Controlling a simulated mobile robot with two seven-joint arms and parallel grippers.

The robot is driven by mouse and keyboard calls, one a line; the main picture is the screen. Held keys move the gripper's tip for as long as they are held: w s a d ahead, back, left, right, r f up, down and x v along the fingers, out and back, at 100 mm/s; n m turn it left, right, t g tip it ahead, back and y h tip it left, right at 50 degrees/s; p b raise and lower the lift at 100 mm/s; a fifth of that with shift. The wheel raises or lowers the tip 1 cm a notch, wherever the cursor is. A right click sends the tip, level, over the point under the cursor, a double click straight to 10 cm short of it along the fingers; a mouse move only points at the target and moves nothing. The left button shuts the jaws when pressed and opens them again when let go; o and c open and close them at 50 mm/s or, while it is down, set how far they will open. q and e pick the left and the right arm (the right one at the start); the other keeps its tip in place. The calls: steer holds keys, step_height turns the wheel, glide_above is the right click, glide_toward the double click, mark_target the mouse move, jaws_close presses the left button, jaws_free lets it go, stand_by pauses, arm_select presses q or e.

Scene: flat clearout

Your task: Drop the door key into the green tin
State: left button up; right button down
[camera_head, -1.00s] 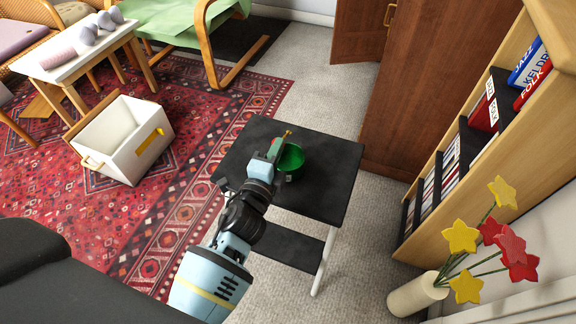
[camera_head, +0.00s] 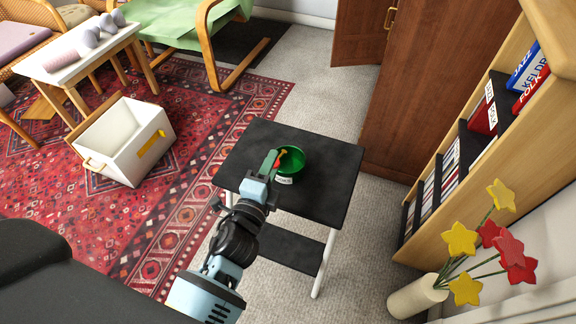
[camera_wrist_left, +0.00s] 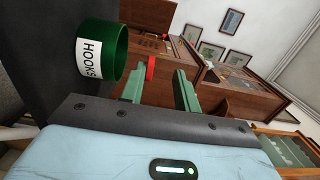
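The green tin (camera_head: 293,166), with a white label, stands upright on a small black table. In the left wrist view the tin (camera_wrist_left: 108,38) is at upper left, its label reading "HOOKS". My left gripper (camera_head: 273,160) is at the tin's left rim. In the wrist view its green fingers (camera_wrist_left: 160,88) are apart with a gap between them. The door key (camera_head: 281,158) shows as a small orange-red piece at the fingertips, over the tin's mouth. The red piece (camera_wrist_left: 151,68) is beside the left-hand finger's tip; whether it touches is unclear. My right gripper is not in view.
The black table (camera_head: 330,190) is otherwise clear. A white crate (camera_head: 122,140) sits on the red rug to the left. A wooden shelf of records (camera_head: 455,165) and a vase of star-shaped flowers (camera_head: 415,297) stand to the right. A brown cabinet (camera_head: 420,90) is behind.

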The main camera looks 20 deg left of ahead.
arm_select(q)
steer(key=s, duration=0.3)
steer(key=shift+s, duration=0.25)
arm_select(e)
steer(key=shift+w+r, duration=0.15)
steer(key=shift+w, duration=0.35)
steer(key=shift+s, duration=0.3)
